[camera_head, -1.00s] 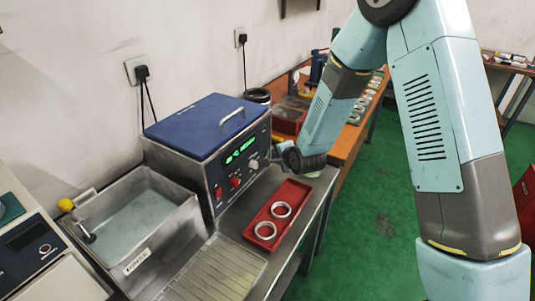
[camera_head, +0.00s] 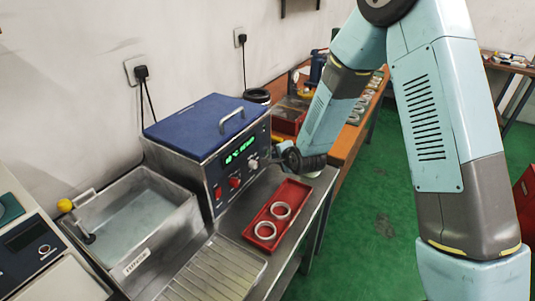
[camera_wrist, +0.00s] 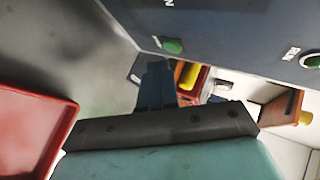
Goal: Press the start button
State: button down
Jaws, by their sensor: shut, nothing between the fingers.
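The machine with the blue lid (camera_head: 205,122) stands on the steel bench with its control panel facing right.
A red tray (camera_head: 264,238) with two metal rings (camera_head: 280,211) lies on the bench in front of the panel. Beyond my gripper is an orange bench (camera_head: 345,142) with more parts.

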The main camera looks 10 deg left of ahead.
jog(key=shift+a, duration=0.15)
jog(key=shift+w+a+r, duration=0.1)
jog(key=shift+a, duration=0.2)
jog(key=shift+a, duration=0.1)
dwell(0.7)
jog(key=shift+d, duration=0.55)
jog(key=shift+s+d, duration=0.1)
jog(key=shift+s, duration=0.1)
jog(key=shift+s+d, duration=0.3)
jog(key=shift+d, duration=0.6)
jog(key=shift+s+d, duration=0.35)
jog(key=shift+d, duration=0.6)
jog(key=shift+s+d, duration=0.3)
jog(key=shift+d, duration=0.6)
